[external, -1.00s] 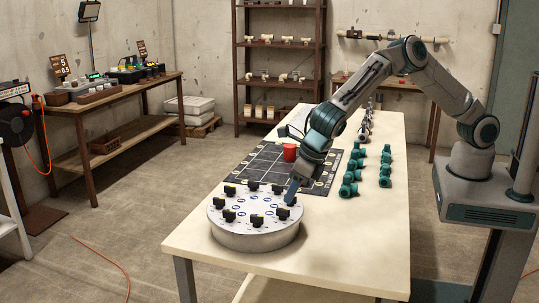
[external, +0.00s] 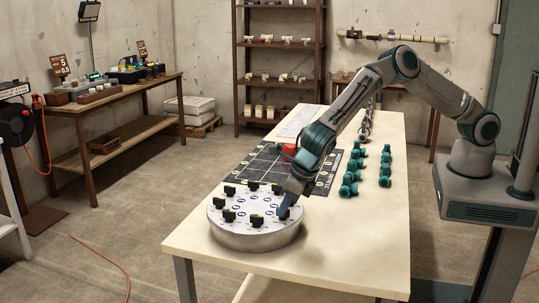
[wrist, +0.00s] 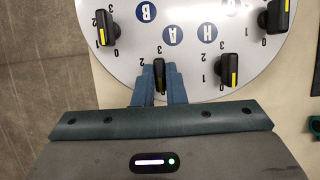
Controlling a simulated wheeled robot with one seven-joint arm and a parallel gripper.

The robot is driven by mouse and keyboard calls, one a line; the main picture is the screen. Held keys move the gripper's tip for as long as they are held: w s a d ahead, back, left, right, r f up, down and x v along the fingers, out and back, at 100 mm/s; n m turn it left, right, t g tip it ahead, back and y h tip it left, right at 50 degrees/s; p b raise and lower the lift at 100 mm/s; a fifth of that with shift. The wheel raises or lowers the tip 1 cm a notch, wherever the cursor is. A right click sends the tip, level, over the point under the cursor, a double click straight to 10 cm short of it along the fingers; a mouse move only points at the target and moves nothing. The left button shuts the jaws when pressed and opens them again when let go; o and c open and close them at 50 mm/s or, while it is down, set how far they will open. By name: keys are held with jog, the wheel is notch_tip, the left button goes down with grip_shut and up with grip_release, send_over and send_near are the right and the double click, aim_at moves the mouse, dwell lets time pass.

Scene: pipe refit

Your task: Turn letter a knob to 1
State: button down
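The round white panel (external: 253,238) is a thick disc on the near end of the table. It carries several black knobs with yellow marks. In the wrist view the blue letter A label (wrist: 173,35) sits just beyond the knob (wrist: 160,70) between my fingers. My gripper (wrist: 160,88) has one blue finger close against each side of the knob, with no clear gap. In the external view my gripper (external: 282,211) reaches down to the panel's right side.
Neighbouring knobs stand close by, one at the upper left (wrist: 107,28) and one at the right (wrist: 229,70). On the table (external: 355,235) are a dark gridded mat (external: 255,165), a red object (external: 288,149) and several teal fittings (external: 386,168).

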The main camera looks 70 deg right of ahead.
jog(key=shift+a+m, duration=0.1)
jog(key=shift+m, duration=0.3)
jog(key=shift+m+h, duration=0.6)
jog(key=shift+m, duration=0.4)
jog(key=m+h, duration=0.1)
jog(key=m, duration=0.1)
jog(key=shift+a+m+g, duration=0.1)
jog(key=shift+m+g, duration=0.2)
jog(key=shift+m, duration=0.1)
jog(key=m+g, duration=0.1)
jog(key=m, duration=0.2)
jog(key=m+h+p, duration=0.1)
jog(key=m, duration=0.2)
jog(key=shift+w+a+g+h, duration=0.1)
jog(key=shift+g+h, duration=0.2)
jog(key=shift+g, duration=0.1)
jog(key=c, duration=1.5)
grip_release()
